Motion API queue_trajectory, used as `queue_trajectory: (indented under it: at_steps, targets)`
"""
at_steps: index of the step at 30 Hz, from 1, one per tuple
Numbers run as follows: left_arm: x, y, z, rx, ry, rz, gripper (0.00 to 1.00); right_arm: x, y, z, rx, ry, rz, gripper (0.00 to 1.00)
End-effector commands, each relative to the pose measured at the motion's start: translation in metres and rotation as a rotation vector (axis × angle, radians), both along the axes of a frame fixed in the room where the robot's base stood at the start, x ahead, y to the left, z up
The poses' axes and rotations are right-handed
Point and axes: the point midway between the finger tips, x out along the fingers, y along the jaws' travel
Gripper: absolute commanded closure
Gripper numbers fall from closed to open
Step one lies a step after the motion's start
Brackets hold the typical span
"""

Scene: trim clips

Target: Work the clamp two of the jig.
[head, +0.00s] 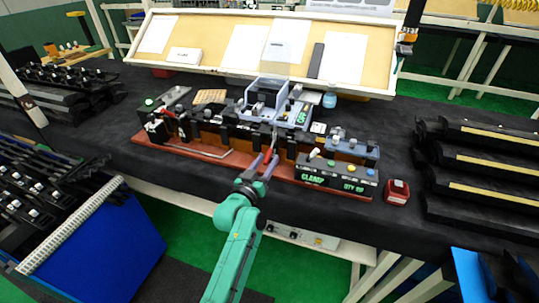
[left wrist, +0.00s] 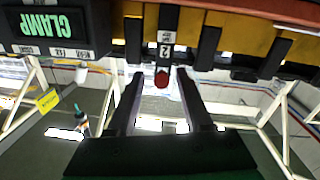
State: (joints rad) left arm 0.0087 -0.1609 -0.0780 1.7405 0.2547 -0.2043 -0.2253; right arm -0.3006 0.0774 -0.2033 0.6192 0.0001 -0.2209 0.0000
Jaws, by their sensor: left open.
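The jig is a long row of black and orange clamp blocks on a red base (head: 182,151) on the dark bench. Clamp two shows in the left wrist view as a black lever (left wrist: 167,22) with a red round tip, beside a white label reading 2 (left wrist: 165,51). My left gripper (head: 264,160) is at the jig's front edge in the head view. In the left wrist view the open gripper (left wrist: 160,76) has a dark finger on each side of the red tip, with visible gaps. Whether the lever is up or down is hard to tell. My right gripper is out of view.
A control box (head: 335,177) with a green CLAMP display and buttons sits at the jig's right front. A small red item (head: 397,191) lies beside it. Black trim racks (head: 480,165) stand on the right. A tilted board with papers (head: 245,44) is behind.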

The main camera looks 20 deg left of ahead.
Motion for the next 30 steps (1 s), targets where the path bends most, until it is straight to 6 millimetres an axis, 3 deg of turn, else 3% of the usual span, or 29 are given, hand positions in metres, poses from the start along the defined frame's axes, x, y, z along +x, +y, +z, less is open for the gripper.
queue_trajectory:
  at_steps: [4, 12, 13, 16, 17, 30]
  targets:
    - [0.019, -0.002, 0.000, -0.002, 0.001, 0.001, 0.49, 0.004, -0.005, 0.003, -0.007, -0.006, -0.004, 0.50]
    - [0.022, -0.003, -0.001, 0.000, 0.001, 0.001, 0.49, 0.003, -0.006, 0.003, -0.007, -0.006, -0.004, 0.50]
    - [0.022, -0.003, -0.001, 0.000, 0.001, 0.001, 0.57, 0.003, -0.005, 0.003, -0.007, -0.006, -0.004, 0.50]
    - [0.022, -0.003, -0.001, 0.000, 0.001, 0.001, 0.95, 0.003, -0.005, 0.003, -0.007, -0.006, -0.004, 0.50]
    - [0.022, -0.003, -0.001, 0.000, 0.002, 0.001, 1.00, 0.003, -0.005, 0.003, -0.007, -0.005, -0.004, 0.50]
    - [0.022, -0.002, -0.002, 0.000, 0.002, 0.001, 1.00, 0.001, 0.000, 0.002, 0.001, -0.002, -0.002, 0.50]
